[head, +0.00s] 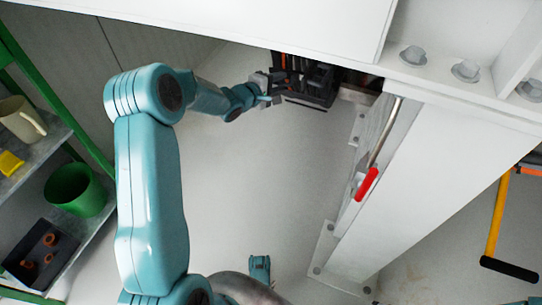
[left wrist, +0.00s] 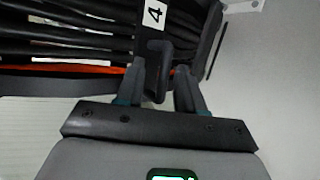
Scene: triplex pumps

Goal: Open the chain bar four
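The chain bar with the number 4 label (left wrist: 154,15) is a dark upright bar in the left wrist view. Its lower end (left wrist: 156,88) hangs between the two fingers of my left gripper (left wrist: 160,88). The fingers are apart, one on each side of the bar; I cannot tell whether either touches it. In the head view my left gripper (head: 267,98) is at the left side of the dark rack (head: 312,84) under the white beam. The bar itself is too small to make out there.
Several black hoses or cables (left wrist: 70,30) and an orange strip (left wrist: 60,70) lie behind the bar. A white post (head: 410,190) with a red-handled lever (head: 367,184) stands to the right. A shelf (head: 95,222) with a green pot (head: 75,189) is at left.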

